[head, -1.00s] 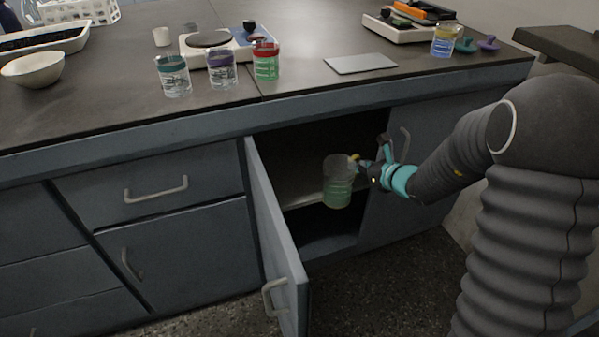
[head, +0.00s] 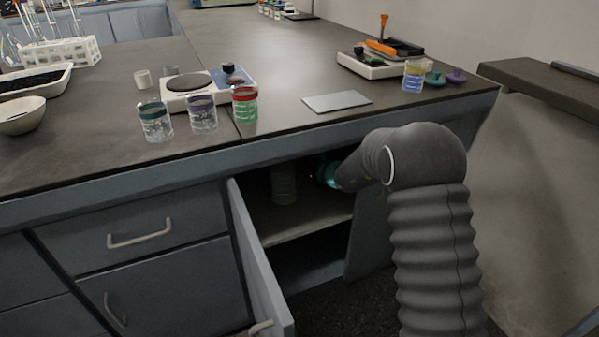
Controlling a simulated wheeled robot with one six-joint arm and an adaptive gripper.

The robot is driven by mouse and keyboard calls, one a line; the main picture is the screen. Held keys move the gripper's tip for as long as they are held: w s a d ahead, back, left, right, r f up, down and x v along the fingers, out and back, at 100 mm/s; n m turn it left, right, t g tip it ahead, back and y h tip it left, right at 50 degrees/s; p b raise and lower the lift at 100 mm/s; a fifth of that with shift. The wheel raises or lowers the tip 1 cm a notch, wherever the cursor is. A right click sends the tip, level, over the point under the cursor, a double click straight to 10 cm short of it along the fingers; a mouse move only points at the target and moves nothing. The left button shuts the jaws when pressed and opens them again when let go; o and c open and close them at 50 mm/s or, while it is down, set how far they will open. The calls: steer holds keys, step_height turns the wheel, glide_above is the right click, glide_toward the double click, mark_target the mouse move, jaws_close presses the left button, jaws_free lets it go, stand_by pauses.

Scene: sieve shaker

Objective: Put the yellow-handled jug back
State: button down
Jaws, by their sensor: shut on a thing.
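The jug (head: 284,185) is a clear beaker-like vessel with a greenish tint, dim in the shadow inside the open cabinet. It looks upright over the upper shelf (head: 300,222); I cannot tell whether its base touches the shelf. My gripper (head: 312,176) reaches into the cabinet from the right and is shut on the jug at its handle side. The fingertips and the yellow handle are mostly lost in shadow and under the counter edge.
The cabinet door (head: 258,260) stands open at the left of the opening. On the counter are jars with green (head: 155,121), purple (head: 202,113) and red (head: 244,105) bands, a grey plate (head: 337,101) and a blue-and-yellow jar (head: 413,77). A lower compartment (head: 308,265) looks empty.

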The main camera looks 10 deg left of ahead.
mark_target(300, 177)
steer(key=shift+w+a, duration=0.4)
steer(key=shift+a, duration=0.1)
steer(key=shift+f, duration=1.7)
steer(key=shift+f, duration=0.15)
steer(key=c, duration=1.2)
jaws_free()
steer(key=shift+r, duration=0.2)
steer(key=v, duration=1.2)
steer(key=shift+b, duration=0.4)
